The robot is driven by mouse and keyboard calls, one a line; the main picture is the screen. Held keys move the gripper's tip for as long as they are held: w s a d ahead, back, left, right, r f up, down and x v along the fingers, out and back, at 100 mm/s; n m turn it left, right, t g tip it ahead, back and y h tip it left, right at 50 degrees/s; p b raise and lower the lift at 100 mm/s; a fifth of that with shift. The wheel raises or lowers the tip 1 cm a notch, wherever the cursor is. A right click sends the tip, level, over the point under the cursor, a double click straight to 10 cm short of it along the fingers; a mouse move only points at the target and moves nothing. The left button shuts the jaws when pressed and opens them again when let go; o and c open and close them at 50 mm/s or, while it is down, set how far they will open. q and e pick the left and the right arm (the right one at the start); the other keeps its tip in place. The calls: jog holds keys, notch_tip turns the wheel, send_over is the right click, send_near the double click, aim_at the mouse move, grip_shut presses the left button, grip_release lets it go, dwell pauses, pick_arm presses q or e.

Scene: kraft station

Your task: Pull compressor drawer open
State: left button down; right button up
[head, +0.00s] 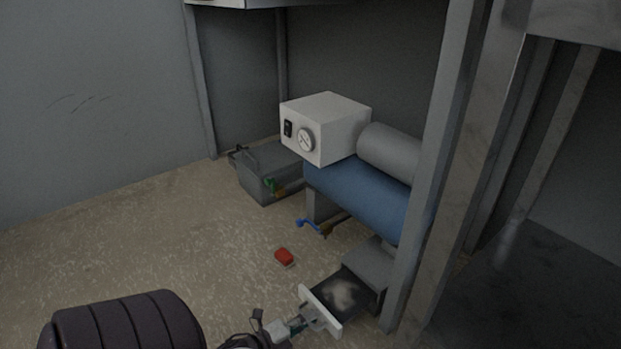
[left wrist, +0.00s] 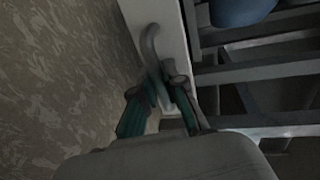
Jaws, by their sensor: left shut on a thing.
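The compressor has a blue tank (head: 360,194) and a white box with a dial (head: 326,127) on top. Below the tank, a grey drawer housing (head: 371,266) has its drawer (head: 341,292) standing out of it, with a white front panel (head: 318,309). My left gripper (head: 299,325) is at the outer face of that panel. In the left wrist view, the teal fingers of my left gripper (left wrist: 160,95) are shut around the lower part of the curved grey handle (left wrist: 150,44) on the white front. My right gripper is in neither view.
A grey metal case (head: 265,170) sits on the floor behind. A small red object (head: 284,257) and a blue-handled valve (head: 309,225) are near the drawer. A grey post (head: 437,160) stands close to its right. The floor to the left is clear.

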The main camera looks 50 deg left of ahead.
pick_arm(q)
jog(key=c, duration=1.2)
grip_release()
jog(key=v, duration=1.2)
jog(key=shift+a, duration=0.1)
